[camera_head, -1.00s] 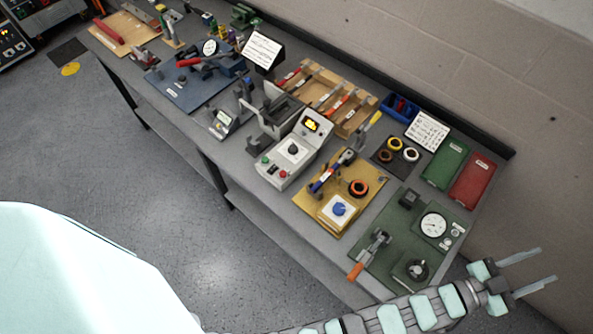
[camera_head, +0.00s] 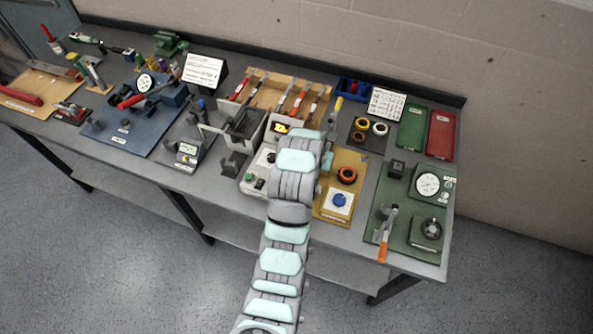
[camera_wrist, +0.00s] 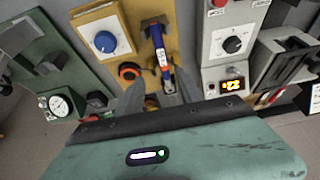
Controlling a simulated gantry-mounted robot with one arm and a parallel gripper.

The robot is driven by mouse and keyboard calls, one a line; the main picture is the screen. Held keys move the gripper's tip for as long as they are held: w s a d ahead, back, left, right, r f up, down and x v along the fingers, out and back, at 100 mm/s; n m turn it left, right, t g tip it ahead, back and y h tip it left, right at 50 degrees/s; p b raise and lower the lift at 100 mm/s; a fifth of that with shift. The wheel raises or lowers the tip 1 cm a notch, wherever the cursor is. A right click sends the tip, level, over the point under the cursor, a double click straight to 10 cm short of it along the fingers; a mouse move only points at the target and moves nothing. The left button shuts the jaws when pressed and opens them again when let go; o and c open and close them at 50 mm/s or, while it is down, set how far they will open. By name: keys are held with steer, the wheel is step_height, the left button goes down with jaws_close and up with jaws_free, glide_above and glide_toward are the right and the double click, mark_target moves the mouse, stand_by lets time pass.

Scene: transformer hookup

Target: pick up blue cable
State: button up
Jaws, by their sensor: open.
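A slim blue piece with a white label, which looks like the blue cable (camera_wrist: 162,60), lies on the yellow board (camera_wrist: 88,14) in the wrist view. A dark fitting is at its far end. My gripper (camera_wrist: 158,80) is open, with one finger to each side of the blue piece's near end. I cannot tell how far above it the fingers are. In the head view my arm hides the blue piece and most of the gripper, over the left part of the yellow board (camera_head: 325,212).
On the yellow board are a blue knob (camera_wrist: 105,41) and an orange ring (camera_wrist: 129,71). A grey meter box (camera_wrist: 228,68) stands close beside it. The green gauge board (camera_head: 385,238) is on the other side. A blue bin (camera_head: 354,87) stands at the back.

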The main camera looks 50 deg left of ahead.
steer(key=p+x, duration=0.1)
steer(key=x, duration=0.4)
steer(key=shift+f, duration=0.1)
steer(key=shift+a+p+x, duration=0.15)
steer(key=shift+p+x, duration=0.45)
steer(key=shift+x, duration=0.55)
steer(key=shift+a+p+x, duration=0.2)
steer(key=shift+p+x, duration=0.4)
steer(key=shift+x, duration=0.6)
steer(key=shift+s+f, duration=0.15)
steer(key=shift+f, duration=0.35)
jaws_close()
